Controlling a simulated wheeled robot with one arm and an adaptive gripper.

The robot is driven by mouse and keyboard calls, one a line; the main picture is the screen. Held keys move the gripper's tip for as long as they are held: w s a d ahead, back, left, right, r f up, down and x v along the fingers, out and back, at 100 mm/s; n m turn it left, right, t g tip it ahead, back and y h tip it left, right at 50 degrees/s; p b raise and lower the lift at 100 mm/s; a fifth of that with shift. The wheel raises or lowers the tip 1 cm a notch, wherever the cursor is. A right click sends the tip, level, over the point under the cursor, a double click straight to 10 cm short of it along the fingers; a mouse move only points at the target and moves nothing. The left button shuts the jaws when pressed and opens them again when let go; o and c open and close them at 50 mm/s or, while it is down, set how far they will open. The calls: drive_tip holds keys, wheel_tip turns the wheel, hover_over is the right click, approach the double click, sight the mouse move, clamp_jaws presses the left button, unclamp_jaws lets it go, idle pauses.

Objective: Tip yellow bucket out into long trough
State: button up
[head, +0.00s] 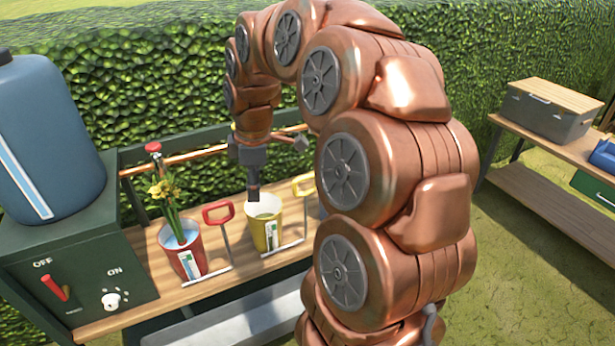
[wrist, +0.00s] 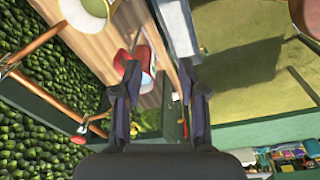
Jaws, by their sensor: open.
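The yellow bucket (head: 266,228) stands upright on the wooden bench in the head view, with pale green contents and a yellow handle (head: 303,187) at its right. It is partly seen, cut off by the top edge, in the wrist view (wrist: 90,14). My gripper (head: 254,190) points down over the bucket's rim in the head view; whether it touches cannot be told. Its two fingers stand apart with nothing held in the wrist view (wrist: 160,78). The long grey trough (head: 235,326) lies below the bench's front edge, partly hidden by my arm.
A red bucket (head: 185,257) with yellow flowers (head: 165,193) stands left of the yellow one, its red handle (head: 217,213) close by. A green box with a switch and a blue tank (head: 50,130) fill the left end. A copper pipe (head: 190,156) runs behind the buckets.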

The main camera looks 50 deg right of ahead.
drive_tip(key=w+d+f+n+b, duration=0.15)
drive_tip(key=w+d, duration=0.25)
drive_tip(key=d, duration=0.9)
drive_tip(key=n+h, duration=0.1)
drive_tip(key=n, duration=0.2)
approach(307, 176)
drive_tip(key=shift+m+t, duration=0.25)
drive_tip(key=shift+t, duration=0.15)
drive_tip(key=shift+w+d+f+p, duration=0.1)
drive_tip(key=shift+w+f+p, duration=0.1)
drive_tip(key=shift+f, duration=1.2)
drive_tip(key=shift+w+d+f+p, duration=0.1)
drive_tip(key=shift+d+f+p, duration=0.05)
drive_tip(key=shift+f, duration=1.25)
drive_tip(key=shift+w+d+f+p, duration=0.1)
drive_tip(key=shift+w+f+p, duration=0.1)
drive_tip(key=shift+f, duration=1.2)
drive_tip(key=shift+c, duration=0.3)
clamp_jaws()
drive_tip(key=shift+s, duration=0.1)
